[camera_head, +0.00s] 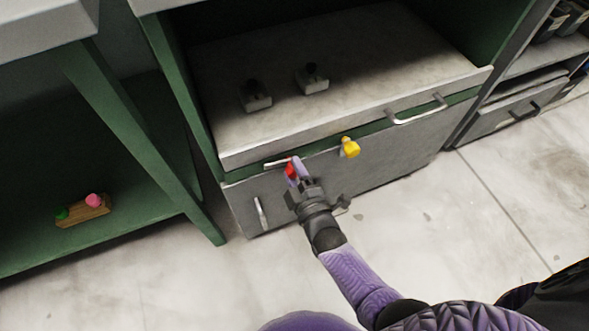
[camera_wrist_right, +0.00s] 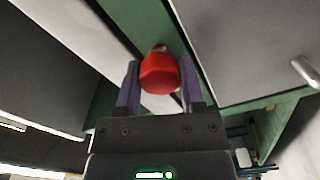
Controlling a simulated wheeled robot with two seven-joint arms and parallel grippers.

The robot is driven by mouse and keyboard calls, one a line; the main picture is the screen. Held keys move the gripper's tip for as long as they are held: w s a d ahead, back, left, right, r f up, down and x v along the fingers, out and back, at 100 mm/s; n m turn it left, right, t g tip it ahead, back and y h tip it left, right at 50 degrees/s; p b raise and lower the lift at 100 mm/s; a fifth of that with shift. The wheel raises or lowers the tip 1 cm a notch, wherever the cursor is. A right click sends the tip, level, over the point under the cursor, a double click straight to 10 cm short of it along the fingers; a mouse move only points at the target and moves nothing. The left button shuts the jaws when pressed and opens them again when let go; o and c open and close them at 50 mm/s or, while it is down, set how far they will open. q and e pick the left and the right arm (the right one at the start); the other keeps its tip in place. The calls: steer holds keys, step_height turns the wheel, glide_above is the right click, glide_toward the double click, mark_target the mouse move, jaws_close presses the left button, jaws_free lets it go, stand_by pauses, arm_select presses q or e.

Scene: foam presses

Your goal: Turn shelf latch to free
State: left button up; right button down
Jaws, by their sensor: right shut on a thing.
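A red knob (camera_wrist_right: 159,72) sits between the two purple fingers of my right gripper (camera_wrist_right: 158,88) in the wrist view. In the head view the right gripper (camera_head: 292,172) reaches the cabinet front just below the shelf edge, and the red knob (camera_head: 290,170) shows beside its fingers. The right gripper is shut on the red knob. A yellow knob (camera_head: 350,147) sticks out of the cabinet front to the right. The grey shelf (camera_head: 390,50) lies above both knobs. Which knob is the shelf latch I cannot tell. My left gripper is not in view.
The shelf bears two small blocks with dark knobs (camera_head: 256,96) (camera_head: 313,79). A metal handle (camera_head: 418,110) is at the shelf's front right. A grey door (camera_head: 380,160) is below. A wooden block with green and pink knobs (camera_head: 83,211) lies on the green shelf at left.

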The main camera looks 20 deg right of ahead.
steer(key=shift+n, duration=1.1)
steer(key=shift+c, duration=1.1)
jaws_free()
